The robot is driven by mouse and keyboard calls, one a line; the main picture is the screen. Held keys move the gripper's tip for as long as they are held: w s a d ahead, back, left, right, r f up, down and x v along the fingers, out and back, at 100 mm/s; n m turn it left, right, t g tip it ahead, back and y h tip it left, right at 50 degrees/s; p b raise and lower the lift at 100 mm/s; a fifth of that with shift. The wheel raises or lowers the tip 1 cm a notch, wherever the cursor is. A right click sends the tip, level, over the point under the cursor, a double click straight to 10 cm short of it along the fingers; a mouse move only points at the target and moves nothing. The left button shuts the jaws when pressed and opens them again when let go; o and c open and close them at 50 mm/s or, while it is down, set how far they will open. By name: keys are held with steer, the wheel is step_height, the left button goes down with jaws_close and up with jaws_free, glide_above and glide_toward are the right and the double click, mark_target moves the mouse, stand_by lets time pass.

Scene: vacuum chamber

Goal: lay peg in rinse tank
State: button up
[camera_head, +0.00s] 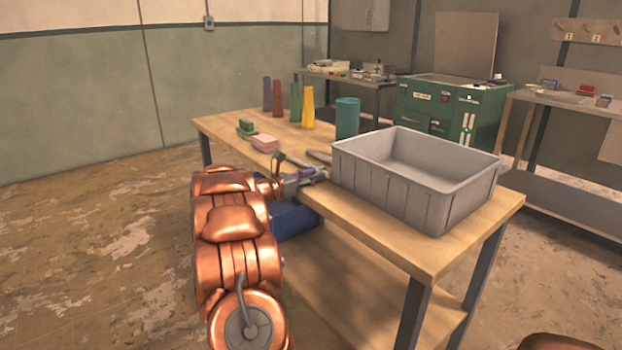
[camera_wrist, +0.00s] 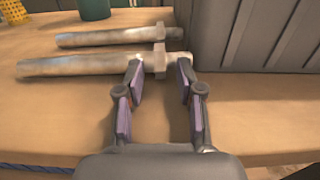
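The rinse tank appears to be the open grey bin (camera_head: 372,182) on the wooden table; inside it looks empty from here. Its ribbed outer wall (camera_wrist: 262,35) fills the upper right of the wrist view. Two grey metal pegs lie side by side on the table, left of the tank: a near peg (camera_wrist: 80,67) and a far peg (camera_wrist: 112,37). A peg also shows partly in the head view (camera_head: 320,157). My gripper (camera_wrist: 160,70) is open. Its fingertips are on either side of the near peg's collar end, and I cannot tell whether they touch it.
The wooden table (camera_head: 470,225) also bears several coloured tapered bottles (camera_head: 308,107), a teal cylinder (camera_head: 347,118), a pink block (camera_head: 264,143) and a green brush-like item (camera_head: 246,129). The tank wall stands close to the right of my gripper.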

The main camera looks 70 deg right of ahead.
steer(key=p+v, duration=0.2)
steer(key=v, duration=1)
steer(key=shift+a, duration=0.15)
steer(key=s+a+f+m+t+y, duration=0.2)
steer(key=s+a+m+y, duration=0.2)
steer(key=a, duration=1.4)
steer(key=s+a+f+m+t+y, duration=0.2)
steer(key=s+a+y, duration=0.4)
steer(key=a, duration=1.3)
steer(key=s+a+f+m+t+y, duration=0.2)
steer(key=s+a+f+m+y, duration=0.2)
steer(key=a, duration=1.5)
steer(key=shift+s+f+m+y, duration=0.2)
steer(key=shift+s+m+y, duration=0.7)
steer(key=shift+m, duration=0.3)
steer(key=shift+o, duration=0.4)
